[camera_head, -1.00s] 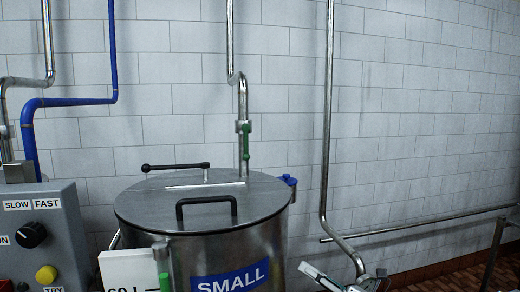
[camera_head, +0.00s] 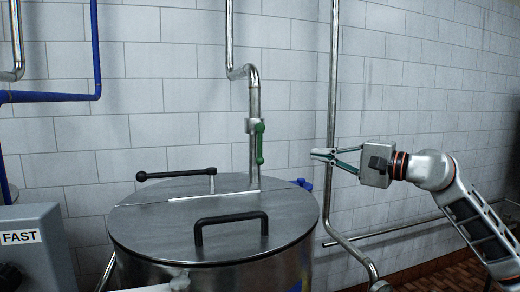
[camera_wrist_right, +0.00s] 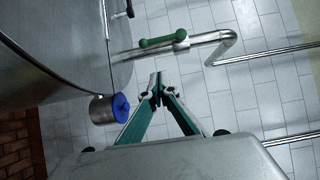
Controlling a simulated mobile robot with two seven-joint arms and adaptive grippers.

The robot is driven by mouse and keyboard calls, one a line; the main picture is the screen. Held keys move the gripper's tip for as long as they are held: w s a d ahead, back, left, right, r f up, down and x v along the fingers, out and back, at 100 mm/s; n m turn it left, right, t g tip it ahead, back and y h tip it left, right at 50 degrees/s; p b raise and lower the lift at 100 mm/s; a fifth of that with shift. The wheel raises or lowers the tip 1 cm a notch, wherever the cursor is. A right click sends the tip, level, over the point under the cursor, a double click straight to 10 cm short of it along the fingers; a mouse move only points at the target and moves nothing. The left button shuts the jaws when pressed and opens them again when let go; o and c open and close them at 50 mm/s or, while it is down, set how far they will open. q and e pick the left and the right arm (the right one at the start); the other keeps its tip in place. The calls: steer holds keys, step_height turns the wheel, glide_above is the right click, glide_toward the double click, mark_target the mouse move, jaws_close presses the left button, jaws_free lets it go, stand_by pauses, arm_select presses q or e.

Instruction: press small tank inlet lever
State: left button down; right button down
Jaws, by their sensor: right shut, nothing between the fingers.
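The green inlet lever (camera_head: 260,142) hangs upright on the steel pipe that enters the lid of the small tank (camera_head: 150,232). In the right wrist view the green lever (camera_wrist_right: 162,41) lies along the pipe, beyond my fingertips. My right gripper (camera_head: 322,154) is right of the lever in the head view, at about its height, and apart from it. Its fingertips meet in the right wrist view (camera_wrist_right: 158,88), with nothing between them. My left gripper is not in view.
A blue-knobbed fitting (camera_wrist_right: 120,105) sticks out from the tank side, near my fingers in the wrist view. A black lid handle (camera_head: 231,222) and a black-knobbed rod (camera_head: 176,173) are on top. A vertical pipe (camera_head: 332,90) runs by the wall. A grey control box (camera_head: 35,245) stands left.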

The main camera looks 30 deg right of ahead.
steer(key=p, duration=0.4)
glide_toward(260, 148)
steer(key=shift+w+d, duration=1.5)
steer(key=shift+w, duration=1.1)
steer(key=shift+w+a+f+p, duration=0.1)
steer(key=shift+w+a+p, duration=0.25)
steer(key=shift+a, duration=0.55)
steer(key=shift+w+a+p, duration=0.25)
steer(key=shift+w+a, duration=0.2)
steer(key=shift+a, duration=0.4)
steer(key=shift+w+f, duration=0.1)
